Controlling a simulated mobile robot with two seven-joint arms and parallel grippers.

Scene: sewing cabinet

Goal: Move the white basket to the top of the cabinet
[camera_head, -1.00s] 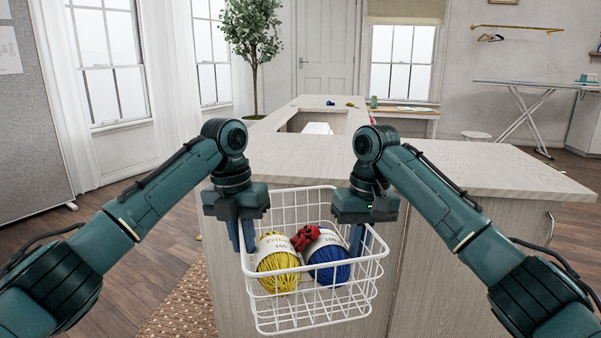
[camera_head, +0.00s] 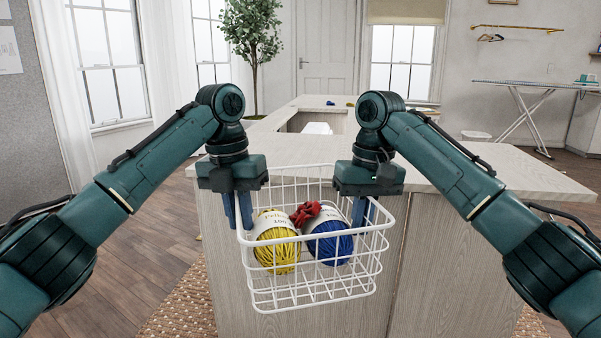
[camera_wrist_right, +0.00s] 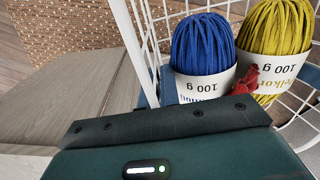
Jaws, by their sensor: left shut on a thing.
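The white wire basket (camera_head: 316,296) hangs between my two grippers in front of the cabinet (camera_head: 440,170), its rim near the height of the cabinet top. It holds a yellow yarn ball (camera_head: 277,256), a blue yarn ball (camera_head: 330,250) and a small red item (camera_head: 305,213). My left gripper (camera_head: 238,212) is shut on the basket's left rim. My right gripper (camera_head: 362,212) is at the right rim, its fingers pointing down around the wires. In the right wrist view, the basket's white rim (camera_wrist_right: 124,40) runs beside the fingers, which are mostly hidden by the gripper body.
The near part of the cabinet top is bare. A recessed opening with a white object (camera_head: 318,128) lies farther back on it. A plant (camera_head: 252,35) stands behind at left, an ironing board (camera_head: 530,95) at right. A woven rug (camera_head: 185,305) lies on the floor.

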